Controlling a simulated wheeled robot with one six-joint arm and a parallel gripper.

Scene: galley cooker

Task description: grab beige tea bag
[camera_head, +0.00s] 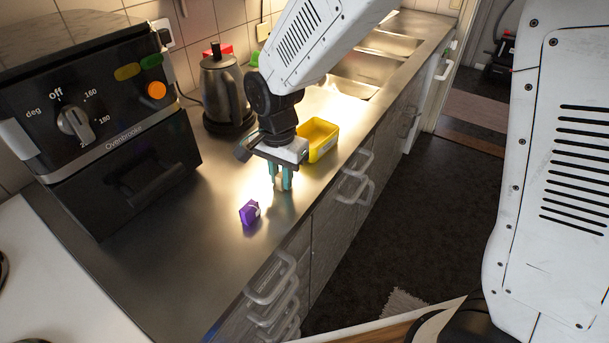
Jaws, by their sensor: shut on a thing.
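My gripper (281,178) points down over the steel counter (200,255), in front of the yellow container. Its teal fingers are shut on a small beige thing, the beige tea bag (281,184), of which only a little shows between the fingertips. I cannot tell whether the tea bag touches the counter or is just above it. A purple tea bag or small packet (249,212) lies on the counter just in front and to the left of my gripper, apart from it.
A yellow open container (321,140) stands just behind my gripper to the right. A kettle (224,92) stands at the back left, and a black oven (110,130) is at the left. The sink (365,68) is farther back. Counter in front of the purple packet is clear.

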